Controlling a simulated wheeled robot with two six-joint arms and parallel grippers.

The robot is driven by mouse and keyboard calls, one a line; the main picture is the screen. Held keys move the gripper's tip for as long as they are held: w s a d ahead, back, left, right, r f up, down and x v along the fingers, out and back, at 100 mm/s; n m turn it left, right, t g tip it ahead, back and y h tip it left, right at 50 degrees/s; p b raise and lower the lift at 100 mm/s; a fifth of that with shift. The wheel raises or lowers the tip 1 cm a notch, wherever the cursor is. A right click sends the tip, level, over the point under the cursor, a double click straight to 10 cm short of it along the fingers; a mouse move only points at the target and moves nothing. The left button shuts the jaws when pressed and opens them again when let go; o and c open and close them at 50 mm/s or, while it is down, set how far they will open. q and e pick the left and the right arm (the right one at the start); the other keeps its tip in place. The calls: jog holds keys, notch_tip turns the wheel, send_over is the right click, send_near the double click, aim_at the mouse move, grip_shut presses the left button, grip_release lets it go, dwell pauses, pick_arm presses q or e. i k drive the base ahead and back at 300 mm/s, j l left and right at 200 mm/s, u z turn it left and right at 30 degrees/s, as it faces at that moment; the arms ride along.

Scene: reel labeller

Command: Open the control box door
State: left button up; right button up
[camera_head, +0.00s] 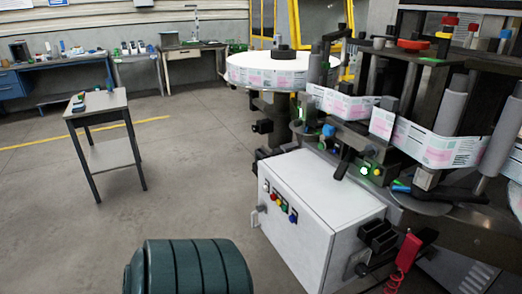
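The control box (334,190) is a light grey metal box at the lower middle right, fixed beside the labelling machine. Its front face, the door (290,232), carries several coloured buttons (281,201) near the top. A small pale handle (257,215) sticks out at the left edge of that face. The door looks shut, with no gap that I can see. The inside of the box is hidden. Neither of my grippers is in view.
The labelling machine (425,107) with its label web and white reel (268,68) stands behind and right. A dark green ribbed drum-like object (190,266) is at the bottom. A small table (97,105) stands at left. The floor left of the box is clear.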

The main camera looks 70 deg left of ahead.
aim_at(305, 245)
jog(key=u, duration=1.85)
